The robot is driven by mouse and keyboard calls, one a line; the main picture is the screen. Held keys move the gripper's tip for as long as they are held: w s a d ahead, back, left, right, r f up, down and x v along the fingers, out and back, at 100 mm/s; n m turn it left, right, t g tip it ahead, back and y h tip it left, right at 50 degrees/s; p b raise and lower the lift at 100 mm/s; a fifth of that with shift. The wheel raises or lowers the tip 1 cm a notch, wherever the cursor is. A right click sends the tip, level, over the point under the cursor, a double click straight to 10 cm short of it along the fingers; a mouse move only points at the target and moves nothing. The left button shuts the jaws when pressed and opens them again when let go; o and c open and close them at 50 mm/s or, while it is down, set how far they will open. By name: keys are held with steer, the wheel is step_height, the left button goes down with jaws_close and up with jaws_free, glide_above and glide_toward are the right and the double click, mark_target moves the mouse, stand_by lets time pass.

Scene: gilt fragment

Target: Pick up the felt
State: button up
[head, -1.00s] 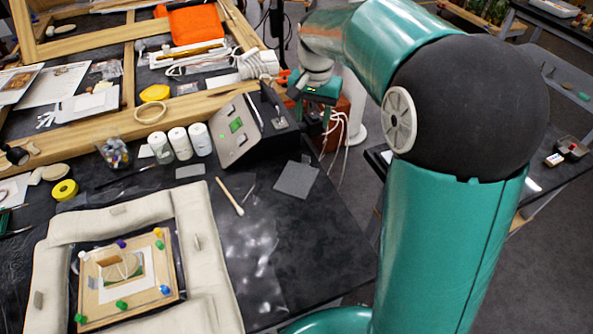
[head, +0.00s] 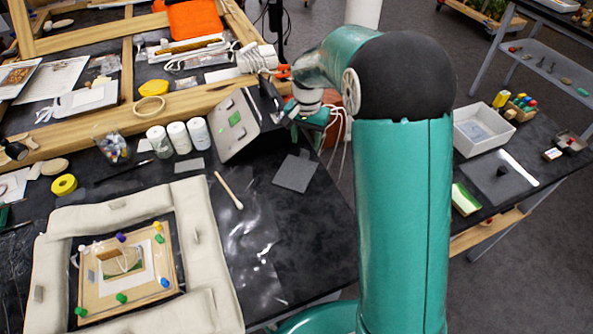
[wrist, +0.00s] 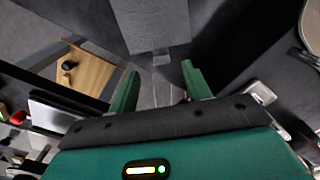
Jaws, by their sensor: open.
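A flat dark grey square (head: 296,172), which looks like the felt, lies on the black table right of the wooden-handled swab. My gripper (wrist: 160,84) shows in the wrist view with its two green fingers apart and nothing between them. In the head view it is partly hidden beside the grey box, beyond the square and apart from it. A grey rectangular surface (wrist: 150,24) lies ahead of the fingers in the wrist view; I cannot tell whether it is the same square.
A grey sloped box (head: 238,122) stands behind the square, with white cables near my arm. The swab (head: 229,191) lies to its left. A padded frame (head: 205,235) fills the front left. A side bench at right holds a white tray (head: 482,130). The table in front of the square is clear.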

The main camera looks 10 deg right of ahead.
step_height(320, 180, down, 4)
steer(key=shift+w+f, duration=0.1)
steer(key=shift+w, duration=0.05)
jaws_close()
stand_by(0.4)
steer(key=shift+r, duration=0.6)
step_height(320, 180, up, 2)
steer(key=shift+r, duration=0.15)
steer(key=s+d+r, duration=0.2)
steer(key=s+r, duration=0.2)
steer(key=s, duration=0.2)
steer(key=s+d+r, duration=0.2)
steer(key=s+r, duration=0.3)
steer(key=s, duration=0.2)
steer(key=shift+d+r, duration=0.3)
steer(key=shift+d, duration=0.05)
